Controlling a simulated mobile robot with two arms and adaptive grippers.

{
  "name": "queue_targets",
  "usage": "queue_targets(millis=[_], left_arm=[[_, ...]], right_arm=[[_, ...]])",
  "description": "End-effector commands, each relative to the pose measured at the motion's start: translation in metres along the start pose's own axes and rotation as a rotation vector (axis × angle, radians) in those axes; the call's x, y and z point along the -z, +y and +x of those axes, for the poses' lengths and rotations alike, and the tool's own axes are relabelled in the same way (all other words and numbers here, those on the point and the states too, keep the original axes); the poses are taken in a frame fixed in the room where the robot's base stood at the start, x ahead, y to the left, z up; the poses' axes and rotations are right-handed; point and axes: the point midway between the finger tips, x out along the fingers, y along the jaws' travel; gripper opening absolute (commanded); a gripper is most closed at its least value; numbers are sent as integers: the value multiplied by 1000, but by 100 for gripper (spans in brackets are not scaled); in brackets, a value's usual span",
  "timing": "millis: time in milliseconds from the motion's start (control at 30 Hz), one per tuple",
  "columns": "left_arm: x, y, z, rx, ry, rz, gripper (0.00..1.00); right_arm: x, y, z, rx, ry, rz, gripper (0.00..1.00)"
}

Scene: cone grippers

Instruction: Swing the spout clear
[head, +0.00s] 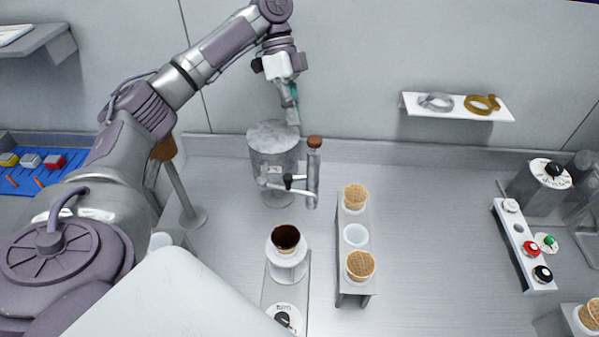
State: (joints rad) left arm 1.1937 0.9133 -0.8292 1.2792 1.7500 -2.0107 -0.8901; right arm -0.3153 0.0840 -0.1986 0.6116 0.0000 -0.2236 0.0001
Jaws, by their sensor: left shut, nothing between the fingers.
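A grey cylindrical dispenser (272,158) stands at the back of the counter near the middle. A grey spout (312,180) is on its right front side, with an upright tube under a brown knob (314,142). The spout points toward the front right, beside the dispenser. My left gripper (292,117) comes down from above, behind and above the dispenser's right edge. It is shut and empty, apart from the knob as far as I can tell. A dark-filled cone (286,237) sits in a white holder (287,262) in front of the dispenser. My right gripper is out of view.
A rack (355,285) with waffle cones (360,265) and a white cup (355,235) stands right of the spout. A panel of knobs (523,245) is at right. The counter between is clear.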

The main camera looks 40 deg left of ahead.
Motion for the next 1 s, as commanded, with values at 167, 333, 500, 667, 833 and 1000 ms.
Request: queue_targets(millis=[167,333,500,667,833,1000], left_arm=[[0,0,23,-5,-1,2,0],[0,0,57,-7,1,0,0],[0,2,88,-4,-3,-3,0],[-3,15,110,-2,-4,-1,0],[-6,25,123,-1,-3,-1,0],[-6,28,128,0,-1,0,0]], right_arm=[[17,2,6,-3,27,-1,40],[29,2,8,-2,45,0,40],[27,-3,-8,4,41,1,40],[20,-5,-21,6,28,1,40],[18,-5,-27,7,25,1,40],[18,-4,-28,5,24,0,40]])
